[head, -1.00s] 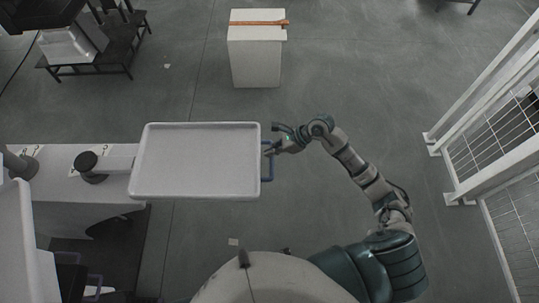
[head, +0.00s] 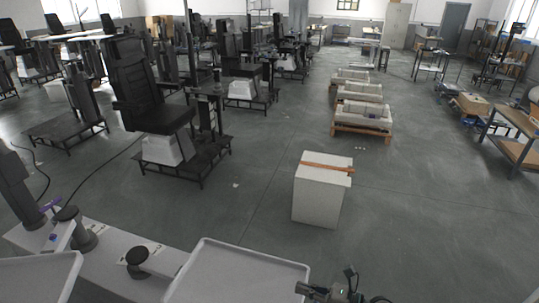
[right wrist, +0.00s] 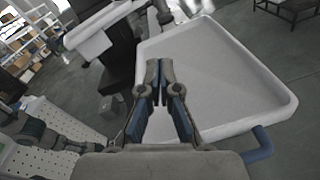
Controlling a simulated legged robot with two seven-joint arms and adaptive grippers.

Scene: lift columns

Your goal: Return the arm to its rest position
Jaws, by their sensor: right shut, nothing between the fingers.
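My right gripper (head: 335,291) is at the bottom edge of the head view, just right of a white tray (head: 215,256), and is partly cut off. In the right wrist view its two fingers (right wrist: 161,76) are closed together and empty, with the white tray (right wrist: 275,98) beyond and to their right. The tray's blue handle (right wrist: 263,142) is at lower right in that view, apart from the fingers. My left gripper cannot be made out. Part of a grey and teal arm link (right wrist: 40,132) shows at the left of the wrist view.
A second tray (head: 45,277) is at lower left, by a white table with dark round posts (head: 137,262). A white box (head: 318,197) with an orange-brown strip stands on the floor ahead. Black chairs (head: 145,88) stand at left.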

